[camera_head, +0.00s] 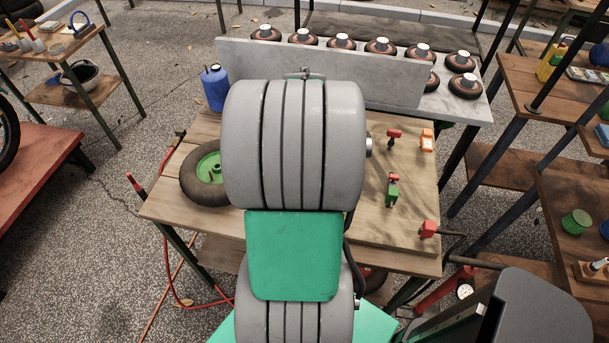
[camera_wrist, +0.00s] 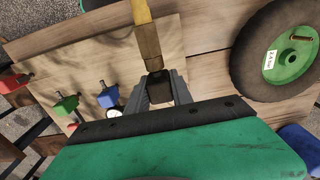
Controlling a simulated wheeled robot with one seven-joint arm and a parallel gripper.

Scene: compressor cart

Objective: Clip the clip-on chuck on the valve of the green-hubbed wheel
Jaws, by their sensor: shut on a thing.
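The green-hubbed wheel (camera_head: 205,172) lies flat on the left of the wooden table, partly hidden by my arm in the head view. In the wrist view the wheel (camera_wrist: 250,72) is at the upper right, apart from my gripper, with a white label on its green hub. My gripper (camera_wrist: 160,88) is shut on a dark piece joined to a brass and yellow stem (camera_wrist: 146,35), which runs to the top edge. I cannot tell for certain that this is the clip-on chuck.
A blue fitting (camera_wrist: 109,95) shows in the wrist view. A blue jug (camera_head: 215,88) stands behind the wheel.

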